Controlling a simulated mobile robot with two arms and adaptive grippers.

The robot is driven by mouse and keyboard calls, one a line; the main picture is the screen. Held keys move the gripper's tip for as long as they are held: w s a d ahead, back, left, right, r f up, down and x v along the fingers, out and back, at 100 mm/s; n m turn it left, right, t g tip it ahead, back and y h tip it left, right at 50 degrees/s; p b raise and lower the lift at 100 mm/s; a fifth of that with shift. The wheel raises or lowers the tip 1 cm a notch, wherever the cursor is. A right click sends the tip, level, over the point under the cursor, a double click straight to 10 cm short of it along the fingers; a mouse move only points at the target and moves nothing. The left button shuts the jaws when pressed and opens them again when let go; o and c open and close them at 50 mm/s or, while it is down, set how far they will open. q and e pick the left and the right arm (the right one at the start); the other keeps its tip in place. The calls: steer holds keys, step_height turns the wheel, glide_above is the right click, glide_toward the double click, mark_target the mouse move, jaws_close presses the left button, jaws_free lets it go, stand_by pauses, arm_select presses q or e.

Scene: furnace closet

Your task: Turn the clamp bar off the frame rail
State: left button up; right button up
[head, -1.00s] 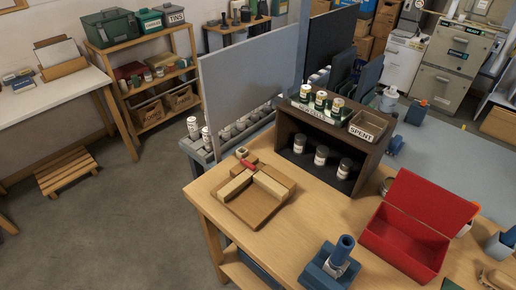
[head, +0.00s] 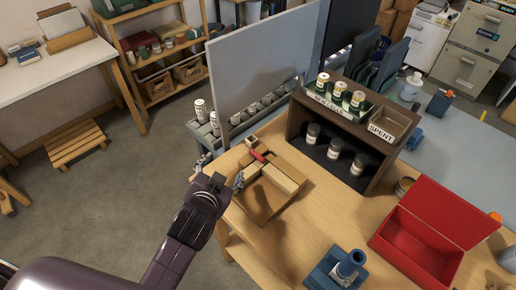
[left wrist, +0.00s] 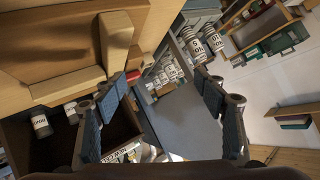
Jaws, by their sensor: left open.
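A wooden frame board (head: 262,205) lies on the workbench, with pale wooden rails (head: 281,178) meeting at a corner. A small red piece (head: 257,156), perhaps the clamp bar's handle, sits by that corner beside a small wooden block. Which rail is the clamp bar I cannot tell. In the left wrist view the board (left wrist: 60,38), a pale rail (left wrist: 116,42) and the red piece (left wrist: 132,76) show at upper left. My left gripper (head: 236,183) is open at the board's left edge; its spread fingers (left wrist: 160,92) hold nothing. My right gripper is out of view.
A dark shelf unit (head: 340,134) with canisters and a bin labelled SPENT (head: 392,124) stands behind the board to the right. A grey upright panel (head: 262,72) is behind it. A red open box (head: 425,235) and a blue fixture (head: 340,268) stand on the right.

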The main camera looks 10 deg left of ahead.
arm_select(q)
steer(key=w+d+r+m+t+h, duration=0.4)
steer(key=w+d+r+m, duration=0.25)
steer(key=r, duration=0.35)
steer(key=w+d+r+m+t+h, duration=0.45)
steer(key=d+r, duration=0.35)
steer(key=r, duration=0.2)
steer(key=s+d+r+m+g+h, duration=0.1)
steer(key=s+d+m+g+h, duration=0.1)
steer(key=d+m+g+h, duration=0.55)
steer(key=s+d+r+m+g+h, duration=0.1)
steer(key=s+d+m+g+h, duration=0.25)
steer(key=d+m, duration=0.7)
steer(key=m+g+y, duration=0.9)
steer(key=g+y, duration=0.1)
steer(key=y, duration=0.8)
glide_above(256, 155)
steer(key=shift+t, duration=0.25)
step_height(256, 155, down, 18)
steer(key=shift+d+f, duration=0.1)
steer(key=shift+d, duration=0.05)
steer(key=shift+a, duration=0.3)
step_height(256, 155, down, 6)
steer(key=p, duration=0.2)
steer(key=shift+p, duration=0.3)
steer(key=shift+d+f, duration=0.1)
steer(key=shift+f, duration=0.65)
